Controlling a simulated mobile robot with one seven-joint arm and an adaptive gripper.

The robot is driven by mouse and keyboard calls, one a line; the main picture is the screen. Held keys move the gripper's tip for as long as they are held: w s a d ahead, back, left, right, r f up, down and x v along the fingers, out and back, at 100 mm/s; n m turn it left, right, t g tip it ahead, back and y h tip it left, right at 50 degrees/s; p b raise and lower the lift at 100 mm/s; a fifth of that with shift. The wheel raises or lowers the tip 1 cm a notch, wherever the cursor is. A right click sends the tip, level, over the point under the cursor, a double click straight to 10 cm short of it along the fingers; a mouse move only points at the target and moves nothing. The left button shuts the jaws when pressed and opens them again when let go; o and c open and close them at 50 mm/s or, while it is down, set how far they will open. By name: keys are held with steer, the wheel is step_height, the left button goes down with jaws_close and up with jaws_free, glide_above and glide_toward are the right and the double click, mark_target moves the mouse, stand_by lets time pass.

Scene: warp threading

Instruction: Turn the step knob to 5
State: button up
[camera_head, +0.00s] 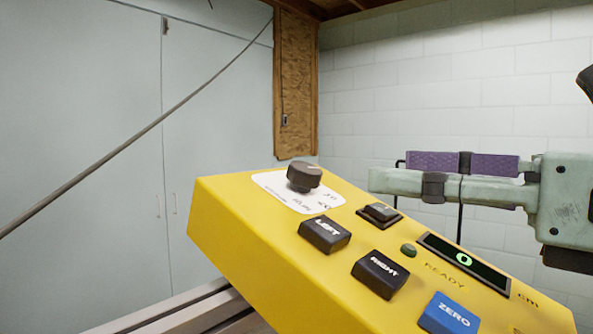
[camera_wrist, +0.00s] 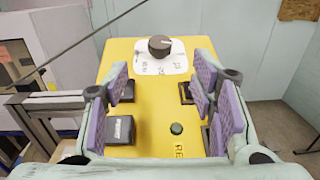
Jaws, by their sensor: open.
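The step knob is a dark round knob (camera_head: 303,174) on a white printed dial plate (camera_head: 280,187), at the far end of the sloping yellow control box (camera_head: 250,225). A pale pointer line shows on its top, but the dial numbers are too small to read surely. The knob (camera_wrist: 160,45) also shows in the wrist view, beyond the fingertips and roughly centred between them. My gripper (camera_head: 390,172) is open and empty, above the panel and right of the knob, apart from it. Its purple-padded fingers (camera_wrist: 160,70) stand wide apart in the wrist view.
The box carries LEFT (camera_head: 324,234), RIGHT (camera_head: 380,273) and blue ZERO (camera_head: 450,316) buttons, a small black switch (camera_head: 379,213), a green lamp (camera_head: 408,250) and a display (camera_head: 463,262) reading 0. A dark slanting rod (camera_head: 140,133) crosses at the left. Air above the knob looks clear.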

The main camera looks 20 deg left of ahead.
mark_target(309, 168)
steer(key=p+x, duration=0.3)
steer(key=x, duration=0.5)
steer(key=shift+w+a+r, duration=0.1)
steer(key=shift+w+a, duration=0.05)
steer(key=shift+a, duration=0.15)
steer(key=shift+x, duration=0.8)
steer(key=shift+c, duration=0.2)
steer(key=c, duration=1.1)
